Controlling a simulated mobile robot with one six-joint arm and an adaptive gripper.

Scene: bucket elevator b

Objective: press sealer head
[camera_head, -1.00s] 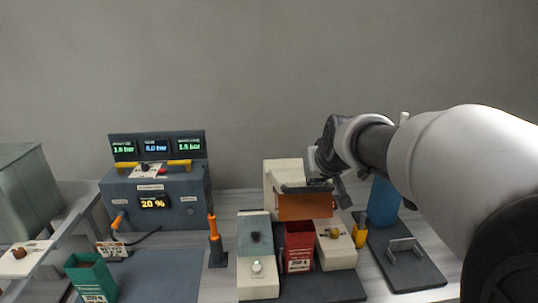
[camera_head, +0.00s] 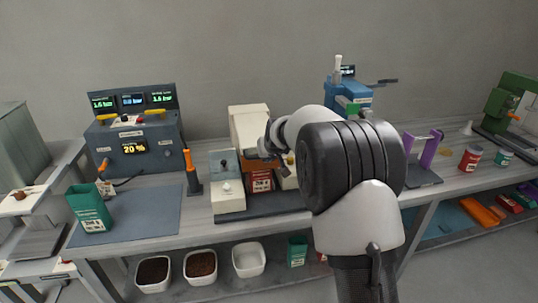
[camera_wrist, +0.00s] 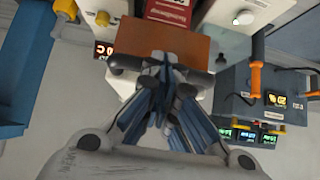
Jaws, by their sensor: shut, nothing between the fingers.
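The sealer (camera_head: 248,119) is a cream machine at the middle of the bench. Its orange-brown head (camera_wrist: 172,45) shows in the wrist view, with a dark bar along its near edge. A red bag (camera_head: 261,181) stands at the sealer's front; in the wrist view the head covers part of the bag (camera_wrist: 168,10). My gripper (camera_head: 274,157) is at the sealer's front, shut and empty. In the wrist view its fingers (camera_wrist: 168,65) overlap the dark bar and the head's edge. I cannot tell whether they touch. My arm hides the sealer's right side in the head view.
A cream control box (camera_head: 227,190) stands left of the bag. An orange-handled tool (camera_head: 191,171) and a dark-blue console (camera_head: 135,140) are further left. A green bag (camera_head: 90,207) stands on the left mat. A blue machine (camera_head: 340,93) is behind my arm.

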